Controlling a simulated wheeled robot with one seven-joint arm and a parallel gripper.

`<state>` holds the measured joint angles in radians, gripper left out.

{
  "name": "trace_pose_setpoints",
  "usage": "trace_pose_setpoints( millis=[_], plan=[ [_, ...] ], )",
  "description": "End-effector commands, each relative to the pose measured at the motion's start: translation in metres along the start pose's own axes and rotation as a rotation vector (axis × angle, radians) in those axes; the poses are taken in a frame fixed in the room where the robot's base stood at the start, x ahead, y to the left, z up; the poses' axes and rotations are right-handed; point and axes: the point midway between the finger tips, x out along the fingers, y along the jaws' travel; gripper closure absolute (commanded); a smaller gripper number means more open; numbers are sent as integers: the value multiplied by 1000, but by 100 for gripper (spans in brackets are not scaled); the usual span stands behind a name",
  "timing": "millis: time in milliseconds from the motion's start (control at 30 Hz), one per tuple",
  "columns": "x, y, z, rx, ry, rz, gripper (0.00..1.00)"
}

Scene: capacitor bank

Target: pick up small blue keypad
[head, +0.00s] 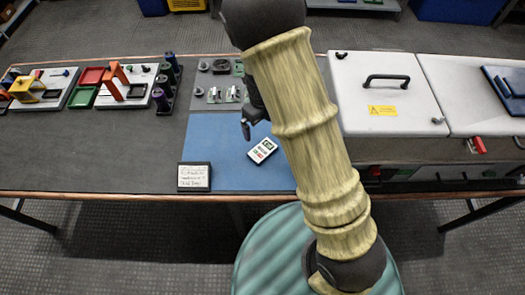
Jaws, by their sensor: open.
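A small block (262,150) with a white face, dark edges and green and red marks lies tilted on the blue mat (220,150). I cannot tell whether it is the keypad; no small keypad that is plainly blue shows. My gripper (247,130) is partly hidden behind my own arm. Its visible dark finger points down just behind and left of the block, apart from it in the picture. The gripper is open, and nothing shows in it.
A framed sign (194,177) stands at the mat's front left. Grey metal parts (228,95) lie behind the mat. Coloured fixtures (115,85) stand at left. A white cabinet (385,95) with a black handle fills the right. The left front of the table is clear.

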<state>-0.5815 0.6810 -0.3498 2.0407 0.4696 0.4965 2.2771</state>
Motion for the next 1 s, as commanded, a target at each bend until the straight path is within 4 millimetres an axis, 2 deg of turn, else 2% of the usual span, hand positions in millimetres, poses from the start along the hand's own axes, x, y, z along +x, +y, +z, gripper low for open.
trace_pose_setpoints(
  millis=[100,500,633,1000],
  plan=[
    [23,0,-1,3,4,3,0],
    [90,0,-1,1,3,2,0],
    [98,0,0,0,0,1,0],
    [101,0,-1,0,1,1,0]
  ],
)
